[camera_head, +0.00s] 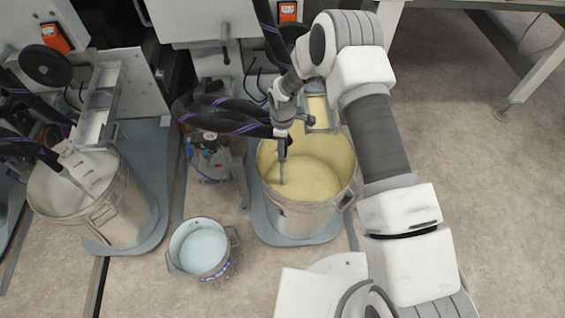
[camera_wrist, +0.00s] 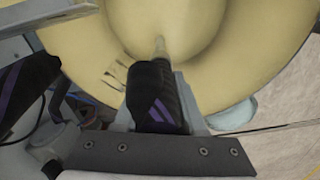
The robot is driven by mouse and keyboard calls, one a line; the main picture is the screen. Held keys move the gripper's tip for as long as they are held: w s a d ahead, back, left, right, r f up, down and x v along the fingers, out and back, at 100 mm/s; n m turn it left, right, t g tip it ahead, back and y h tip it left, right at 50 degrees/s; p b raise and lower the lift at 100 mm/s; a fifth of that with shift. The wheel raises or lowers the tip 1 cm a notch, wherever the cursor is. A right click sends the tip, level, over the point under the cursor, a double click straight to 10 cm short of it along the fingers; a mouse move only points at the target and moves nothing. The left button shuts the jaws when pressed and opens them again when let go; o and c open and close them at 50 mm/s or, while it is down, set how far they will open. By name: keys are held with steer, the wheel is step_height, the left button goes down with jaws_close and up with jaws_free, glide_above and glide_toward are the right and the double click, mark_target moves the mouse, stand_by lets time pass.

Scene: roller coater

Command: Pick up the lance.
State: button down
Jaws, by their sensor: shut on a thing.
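The lance (camera_head: 282,165) is a thin grey tube standing roughly upright in the right-hand pail (camera_head: 300,215) of yellow liquid, its lower end near the liquid. A black hose with purple stripes (camera_head: 222,115) runs to it from the left. My gripper (camera_head: 283,112) is above the pail, shut on the lance near its top. In the wrist view the lance's thin end (camera_wrist: 160,45) points into the yellow pail, with black, purple-striped hose (camera_wrist: 155,95) in front of it. The fingertips are hard to make out there.
A second large pail (camera_head: 125,215) with pale liquid and its own lance stands at the left. A small pail (camera_head: 200,245) stands on the floor between them. Machine panels (camera_head: 200,18) line the back. The floor at the right (camera_head: 460,170) is clear, below a table leg (camera_head: 530,75).

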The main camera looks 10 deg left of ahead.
steer(key=s+d+r+p, duration=0.3)
steer(key=d+r+p, duration=0.3)
steer(key=d+r, duration=0.55)
step_height(320, 180, up, 34)
steer(key=p, duration=2.4)
steer(key=shift+w+a, duration=0.1)
